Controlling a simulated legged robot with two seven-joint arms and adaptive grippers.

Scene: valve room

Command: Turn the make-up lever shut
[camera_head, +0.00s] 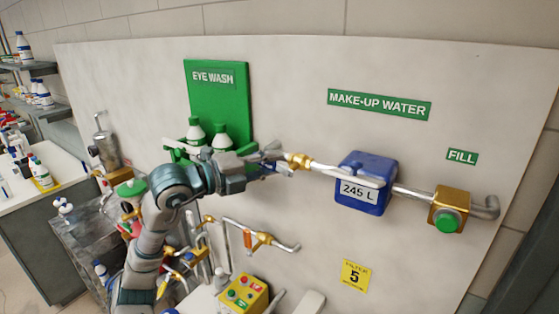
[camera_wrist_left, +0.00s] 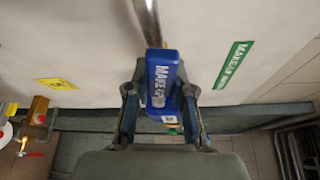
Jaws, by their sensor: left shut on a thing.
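The make-up lever is a blue handle marked "MAKE" (camera_wrist_left: 162,80) in the left wrist view. It sits between the two fingers of my left gripper (camera_wrist_left: 162,103), which is shut on it. In that view the lever lies roughly in line with the metal pipe (camera_wrist_left: 147,22). In the head view my left gripper (camera_head: 272,158) is at the left end of the pipe, beside the brass valve body (camera_head: 298,161). The gripper hides most of the lever there; only a little blue shows. My right gripper is not in view.
Right along the pipe are a blue "245 L" meter box (camera_head: 364,184) and a brass block with a green button (camera_head: 448,211). The eye wash board (camera_head: 218,95) with bottles stands behind my left arm. Below are more pipes (camera_head: 262,238) and a yellow button box (camera_head: 243,295).

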